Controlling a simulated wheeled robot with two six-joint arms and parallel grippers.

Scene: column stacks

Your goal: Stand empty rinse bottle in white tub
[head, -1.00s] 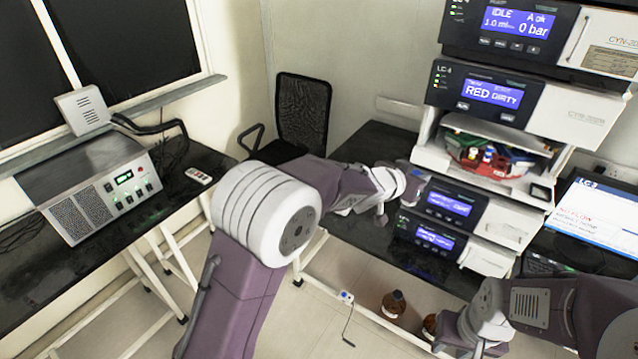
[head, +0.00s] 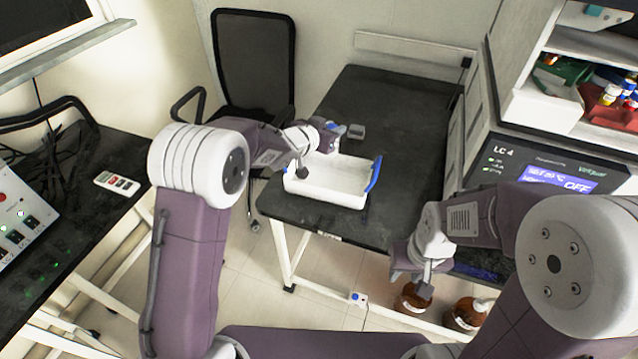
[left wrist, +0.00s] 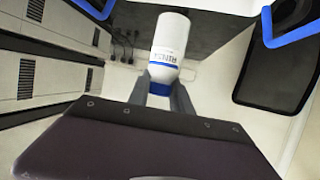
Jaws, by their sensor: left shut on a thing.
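In the head view the left gripper (head: 326,131) is at the back left rim of the white tub (head: 325,193), and the bottle shows only as a small white and blue patch. The tub has blue handles and stands near the front corner of the black table. My right gripper (head: 421,284) hangs low at the right, and its jaw gap is unclear.
A small grey block (head: 356,131) is on the black table (head: 405,110) behind the tub. A black chair (head: 255,65) stands behind the table's left side. Instrument stacks (head: 545,165) rise at the right. Brown bottles (head: 468,314) are on the floor below.

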